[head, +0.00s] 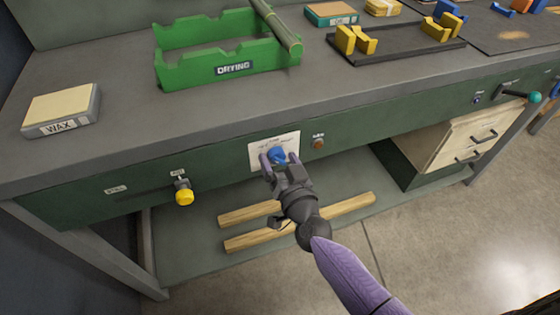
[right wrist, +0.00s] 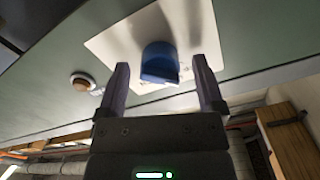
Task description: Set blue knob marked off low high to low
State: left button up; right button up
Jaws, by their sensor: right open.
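The blue knob (head: 277,154) sits on a white label plate (head: 259,140) on the green front panel of the bench. In the right wrist view the knob (right wrist: 159,63) stands out from its plate (right wrist: 112,46). My right gripper (head: 279,160) is at the knob, its fingers open on either side. In the right wrist view the right gripper (right wrist: 160,80) shows a gap between each finger and the knob. The plate's markings are too small or hidden to read, so the knob's setting cannot be told. My left gripper is out of view.
A small brown button (head: 318,143) is just right of the plate. A yellow knob (head: 184,194) sticks out at the left, and a teal-ended lever (head: 534,97) at the right. A green drying rack (head: 215,68) and a wax box (head: 61,109) stand on the bench.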

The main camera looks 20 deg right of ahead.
jog(key=c, duration=1)
grip_shut()
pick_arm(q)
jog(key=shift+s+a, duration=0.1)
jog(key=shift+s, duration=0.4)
